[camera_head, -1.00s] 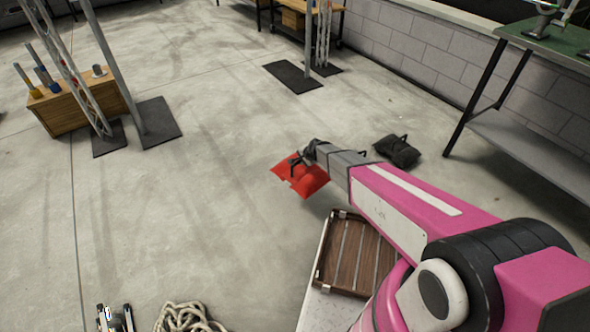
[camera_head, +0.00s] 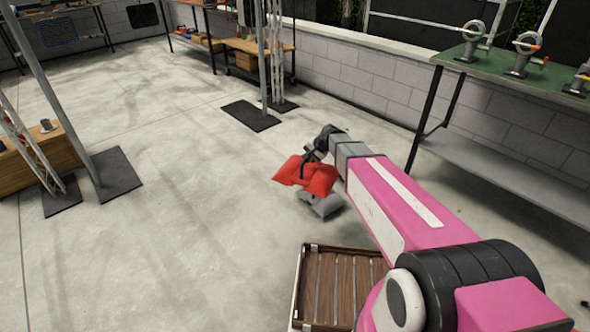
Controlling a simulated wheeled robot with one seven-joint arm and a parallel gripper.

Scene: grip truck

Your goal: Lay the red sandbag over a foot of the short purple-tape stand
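The red sandbag (camera_head: 306,176) hangs from my gripper (camera_head: 316,154) near the middle of the view, above the floor. The dark fingers are at the strap on top of the bag and seem shut on it; the fingertips are partly hidden. No purple tape shows on any stand, so I cannot tell which is the short purple-tape stand. Upright poles stand on dark flat plates at the left (camera_head: 119,172) and farther back in the middle (camera_head: 250,115).
A grey lumpy thing (camera_head: 322,205) shows just below the red bag, partly hidden. A slatted wooden tray (camera_head: 301,285) is in front. A green-topped bench (camera_head: 490,66) stands right, along a block wall. A wooden box (camera_head: 68,150) is left. The middle-left floor is clear.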

